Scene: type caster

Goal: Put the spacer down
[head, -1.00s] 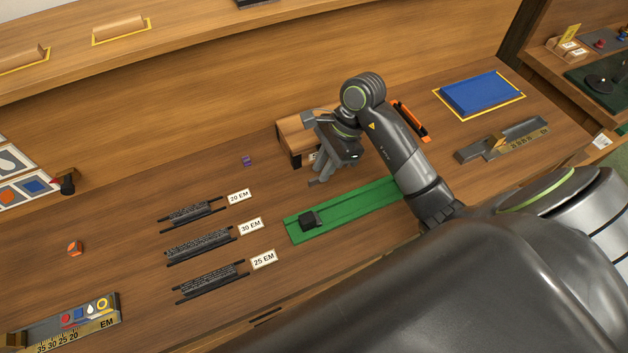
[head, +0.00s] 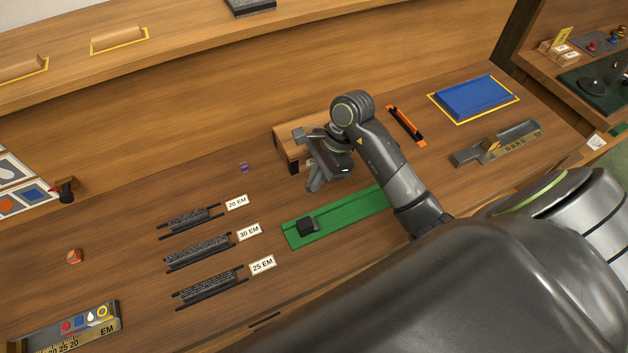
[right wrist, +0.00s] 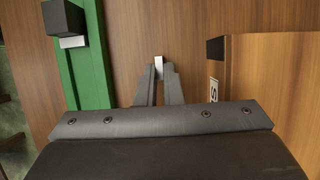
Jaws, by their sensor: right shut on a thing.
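My right gripper (head: 314,186) points down over the bench, between the green strip and the wooden box. In the right wrist view its fingers (right wrist: 158,88) are shut on a small silver spacer (right wrist: 158,64), whose end sticks out past the fingertips. In the head view the spacer is too small to make out. I cannot tell whether it touches the bench. My left gripper is not in view.
The green strip (head: 347,213) carries a black block (head: 307,226). The wooden box (head: 290,146) stands close behind the gripper. Black racks (head: 197,250) with EM labels lie left. A blue block (head: 473,98) and an orange-black tool (head: 407,125) lie right.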

